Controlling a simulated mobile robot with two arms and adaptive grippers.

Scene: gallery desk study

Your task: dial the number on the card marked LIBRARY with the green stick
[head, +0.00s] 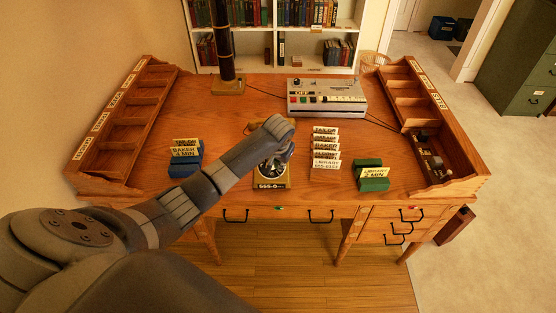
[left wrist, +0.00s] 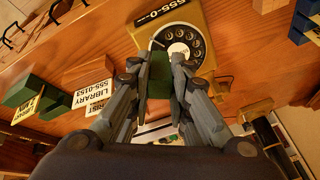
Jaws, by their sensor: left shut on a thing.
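A yellow telephone (head: 272,184) with a black-and-white rotary dial stands near the front middle of the desk. In the left wrist view its dial (left wrist: 184,42) shows beyond the fingers. My left gripper (head: 277,163) is over the dial. In the left wrist view it is shut on the green stick (left wrist: 159,76), whose end overlaps the dial's edge; I cannot tell whether it touches. The arm hides the stick in the head view. The LIBRARY card (head: 325,164) stands frontmost in a row of cards; in the left wrist view it (left wrist: 92,92) reads 555-0153. My right gripper is not in view.
A green block with a "LIBRARY 2 MIN" card (head: 373,172) stands at right, a blue block with a "BAKER 4 MIN" card (head: 185,150) at left. A grey machine (head: 327,107) with coloured buttons is behind. Wooden racks (head: 121,112) line both sides. Desk between is mostly clear.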

